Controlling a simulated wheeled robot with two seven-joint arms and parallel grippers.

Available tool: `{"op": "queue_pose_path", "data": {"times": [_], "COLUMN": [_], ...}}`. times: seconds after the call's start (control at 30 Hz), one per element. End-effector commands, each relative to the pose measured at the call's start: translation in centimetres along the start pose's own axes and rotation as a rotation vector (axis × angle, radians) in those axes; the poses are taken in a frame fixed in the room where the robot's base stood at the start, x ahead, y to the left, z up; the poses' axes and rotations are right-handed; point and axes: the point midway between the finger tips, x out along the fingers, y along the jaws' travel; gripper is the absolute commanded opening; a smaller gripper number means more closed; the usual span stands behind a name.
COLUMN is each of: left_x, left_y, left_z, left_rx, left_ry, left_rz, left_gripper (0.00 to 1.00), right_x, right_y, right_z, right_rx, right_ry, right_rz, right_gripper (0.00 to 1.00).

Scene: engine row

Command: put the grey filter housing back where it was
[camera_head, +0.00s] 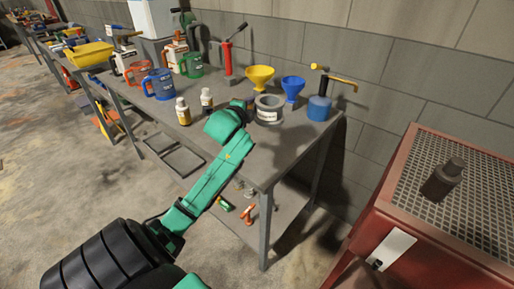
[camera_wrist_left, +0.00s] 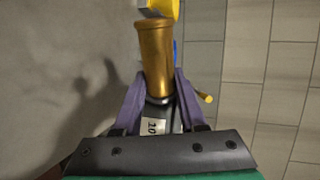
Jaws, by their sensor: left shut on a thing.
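My left gripper (camera_head: 248,104) is over the back part of the workbench. In the left wrist view its purple fingers (camera_wrist_left: 160,85) are shut on a brass-coloured cylinder (camera_wrist_left: 156,62) with a flared rim. A dark part with a white "10" label shows nearer the palm; I cannot tell whether it belongs to the cylinder. In the head view the hand largely hides what it holds. A wide, round grey thing (camera_head: 268,108) with a white label is just right of the fingers. I cannot tell which is the filter housing. My right gripper is out of view.
Two small bottles (camera_head: 183,112) and several jugs stand left. The bench's front right is clear. The red cabinet (camera_head: 400,235) has a mesh top.

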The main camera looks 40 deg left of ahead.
Motion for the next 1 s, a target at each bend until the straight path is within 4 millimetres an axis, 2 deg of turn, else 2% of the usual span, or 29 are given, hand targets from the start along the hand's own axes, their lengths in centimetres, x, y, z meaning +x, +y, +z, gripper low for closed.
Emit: {"op": "queue_pose_path", "data": {"times": [0.1,0.2,0.3,0.43,0.6,0.83,0.87,0.9,1.0], "left_x": [0.9,1.8,2.4,2.9,3.7,3.8,3.9,3.9,3.8], "left_y": [3.9,6.9,9.1,10.7,13.8,14.3,14.5,14.5,14.4], "left_z": [0.0,0.0,-0.1,0.0,0.0,0.0,0.0,0.0,0.0], "left_rx": [-0.004,-0.005,-0.003,-0.003,-0.002,0.001,0.001,0.001,0.001], "left_ry": [0.000,-0.001,0.000,0.000,0.000,0.000,0.000,0.000,0.000], "left_rz": [0.004,0.002,-0.002,-0.004,-0.004,-0.006,-0.001,-0.001,-0.001], "left_gripper": [0.00,0.00,0.00,0.00,0.00,0.00,0.48,0.53,0.53], "right_x": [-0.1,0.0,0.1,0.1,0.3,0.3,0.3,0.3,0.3], "right_y": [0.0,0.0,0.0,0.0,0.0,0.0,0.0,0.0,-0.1], "right_z": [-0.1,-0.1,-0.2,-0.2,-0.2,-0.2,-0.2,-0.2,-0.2], "right_rx": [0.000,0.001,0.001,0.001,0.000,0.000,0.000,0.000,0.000], "right_ry": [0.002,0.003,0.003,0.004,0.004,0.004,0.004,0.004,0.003], "right_rz": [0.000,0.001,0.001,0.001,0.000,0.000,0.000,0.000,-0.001], "right_gripper": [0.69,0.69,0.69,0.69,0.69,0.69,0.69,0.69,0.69]}}
